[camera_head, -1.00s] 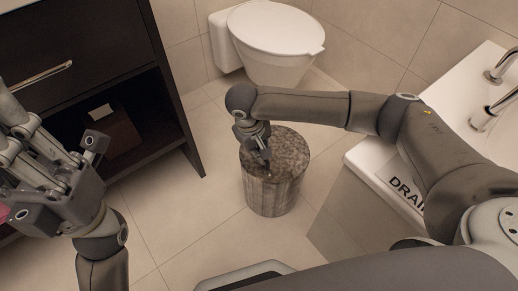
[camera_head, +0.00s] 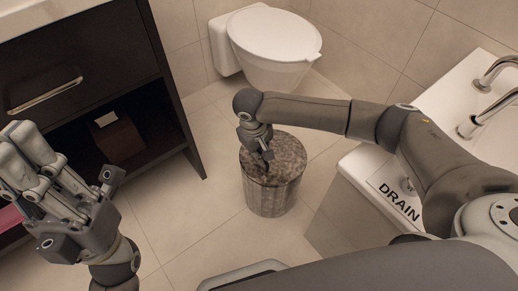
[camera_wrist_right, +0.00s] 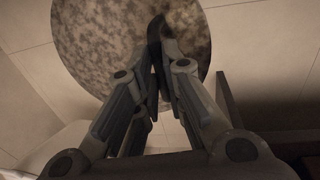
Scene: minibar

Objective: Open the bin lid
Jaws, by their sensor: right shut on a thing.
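The bin (camera_head: 272,199) is a round, mottled grey-brown cylinder upright on the tiled floor. Its round lid (camera_head: 288,152) is on top; I cannot tell whether there is a gap under it. My right gripper (camera_head: 268,158) points down at the lid, its fingers closed together. In the right wrist view, the fingertips (camera_wrist_right: 157,40) meet over the mottled lid (camera_wrist_right: 100,40); the part they grip is mostly hidden. My left gripper (camera_head: 75,160) is raised at the left, away from the bin, its fingers spread and empty.
A toilet (camera_head: 275,45) with a closed lid stands behind the bin. A dark cabinet (camera_head: 90,60) with an open lower shelf is at the left. A white basin (camera_head: 365,170) marked DRAIN is at the right. Bare floor (camera_head: 170,215) lies around the bin.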

